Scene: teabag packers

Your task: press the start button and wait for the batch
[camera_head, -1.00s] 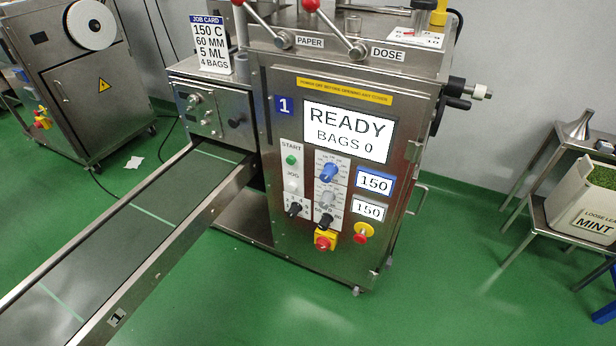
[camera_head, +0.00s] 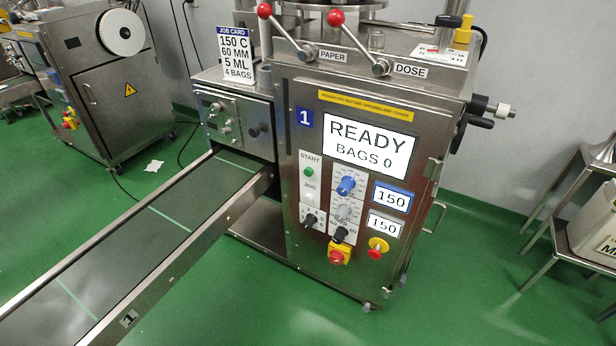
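The teabag packer marked 1 (camera_head: 305,245) stands in the middle of the view. Its green start button (camera_head: 309,172) sits under the START label on the left of the front panel. The display (camera_head: 368,147) reads READY, BAGS 0. Two small displays (camera_head: 391,198) both read 150. The job card (camera_head: 236,56) on top reads 150 C, 60 MM, 5 ML, 4 BAGS. My gripper is not in view, and nothing covers the start button.
An outfeed conveyor (camera_head: 150,222) with an empty belt runs to the lower left. A red emergency knob (camera_head: 375,253) and a red-yellow switch (camera_head: 338,255) sit low on the panel. Another machine (camera_head: 110,90) stands at left, a steel stand (camera_head: 560,215) at right. Green floor is open in front.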

